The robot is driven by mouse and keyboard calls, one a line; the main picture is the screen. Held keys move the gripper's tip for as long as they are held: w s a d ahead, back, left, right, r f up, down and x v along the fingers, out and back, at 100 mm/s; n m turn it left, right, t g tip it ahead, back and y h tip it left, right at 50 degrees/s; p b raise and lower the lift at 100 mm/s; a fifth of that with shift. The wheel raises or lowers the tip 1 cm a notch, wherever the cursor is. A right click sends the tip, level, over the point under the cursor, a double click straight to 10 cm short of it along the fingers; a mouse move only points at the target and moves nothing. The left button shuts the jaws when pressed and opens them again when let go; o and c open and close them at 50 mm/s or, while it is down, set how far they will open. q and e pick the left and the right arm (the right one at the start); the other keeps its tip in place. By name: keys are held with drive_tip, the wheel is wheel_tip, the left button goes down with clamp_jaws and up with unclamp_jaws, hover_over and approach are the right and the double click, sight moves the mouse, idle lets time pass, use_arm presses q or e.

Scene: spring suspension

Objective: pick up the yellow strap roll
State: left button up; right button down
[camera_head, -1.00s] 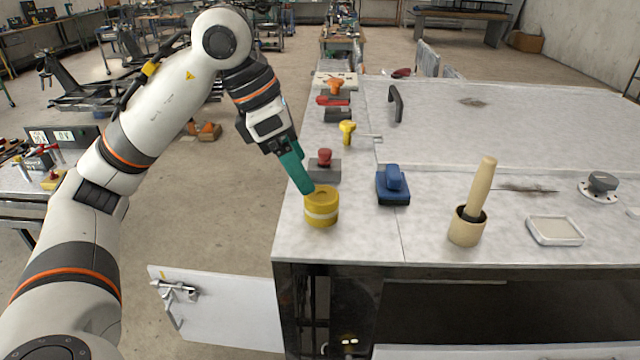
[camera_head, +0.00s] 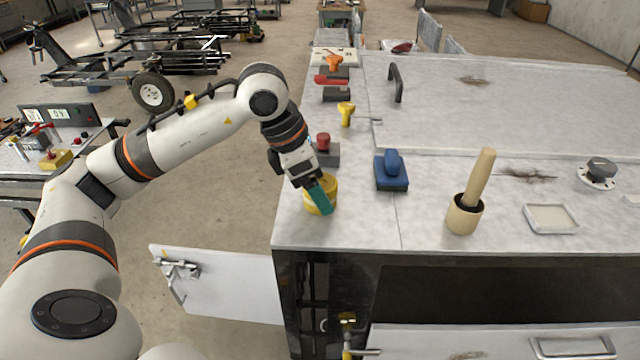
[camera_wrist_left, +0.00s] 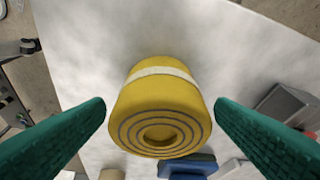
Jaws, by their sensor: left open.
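The yellow strap roll (camera_head: 331,184) with a pale band stands upright near the left edge of the white cabinet top. It also shows in the left wrist view (camera_wrist_left: 157,108), with its coiled end facing the camera. My left gripper (camera_head: 322,200) is at the roll and hides part of it in the head view. In the left wrist view the green fingers (camera_wrist_left: 160,118) are open, one on each side of the roll, with visible gaps. My right gripper is not in view.
A red-knobbed grey block (camera_head: 324,150) stands just behind the roll. A blue block tool (camera_head: 391,170) is to its right, then a wooden mallet in a cup (camera_head: 466,213) and a shallow white dish (camera_head: 550,219). An open door (camera_head: 222,284) hangs below left.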

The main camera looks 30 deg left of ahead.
use_arm(q)
drive_tip(key=shift+x, duration=0.8)
drive_tip(key=c, duration=1.2)
drive_tip(key=shift+o, duration=0.2)
drive_tip(key=shift+r, duration=0.1)
